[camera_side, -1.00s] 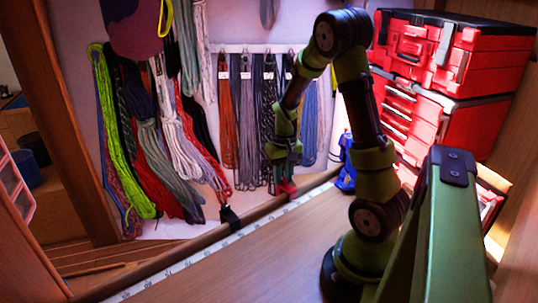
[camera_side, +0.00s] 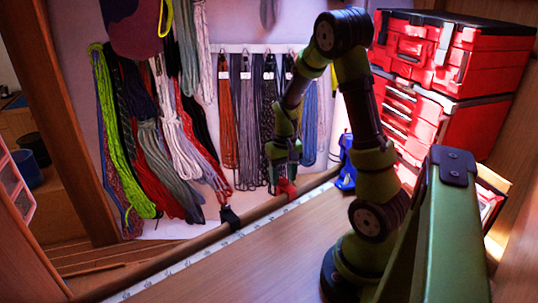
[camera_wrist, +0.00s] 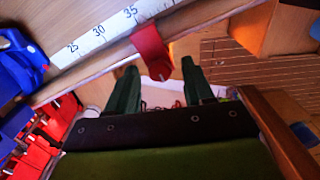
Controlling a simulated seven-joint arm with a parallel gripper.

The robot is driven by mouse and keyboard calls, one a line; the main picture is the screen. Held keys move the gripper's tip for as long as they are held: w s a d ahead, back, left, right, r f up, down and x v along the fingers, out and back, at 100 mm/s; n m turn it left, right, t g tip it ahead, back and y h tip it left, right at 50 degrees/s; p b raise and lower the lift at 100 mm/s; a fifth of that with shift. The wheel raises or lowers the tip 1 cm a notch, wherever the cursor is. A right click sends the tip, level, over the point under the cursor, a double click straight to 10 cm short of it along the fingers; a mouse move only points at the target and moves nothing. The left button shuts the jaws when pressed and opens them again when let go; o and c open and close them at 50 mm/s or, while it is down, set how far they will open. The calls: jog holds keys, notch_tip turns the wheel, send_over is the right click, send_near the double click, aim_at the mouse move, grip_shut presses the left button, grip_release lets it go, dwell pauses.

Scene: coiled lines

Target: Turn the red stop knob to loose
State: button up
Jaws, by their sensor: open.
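The red stop knob (camera_side: 286,187) is at the wooden rail beside the white scale, below my gripper (camera_side: 284,172). In the wrist view the red knob (camera_wrist: 151,48) looks like a bent red strap or lever reaching from the rail's edge between my fingertips. My gripper (camera_wrist: 158,70) is open, with one dark green finger on each side of the red piece. Gaps seem to show on both sides, but I cannot tell whether a finger touches it. The knob's marking, if any, is not readable.
A black stop (camera_side: 229,217) sits further left on the wooden rail (camera_side: 190,253). The white scale (camera_wrist: 92,38) runs along it. Coiled ropes (camera_side: 165,135) hang behind my gripper. A blue object (camera_side: 346,165) and red toolboxes (camera_side: 440,80) stand to the right.

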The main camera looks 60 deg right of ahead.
aim_at(283, 178)
notch_tip(283, 178, up, 17)
dwell(0.4)
jog(key=s+a+r+n+t+y, duration=0.1)
jog(key=s+a+n+t, duration=0.1)
jog(key=a, duration=1)
jog(key=s+a+r+n+t+y, duration=0.1)
jog(key=a+t, duration=0.4)
jog(key=a, duration=0.7)
jog(key=shift+s+r+n, duration=0.5)
jog(key=shift+r+n, duration=0.05)
jog(key=shift+n, duration=0.15)
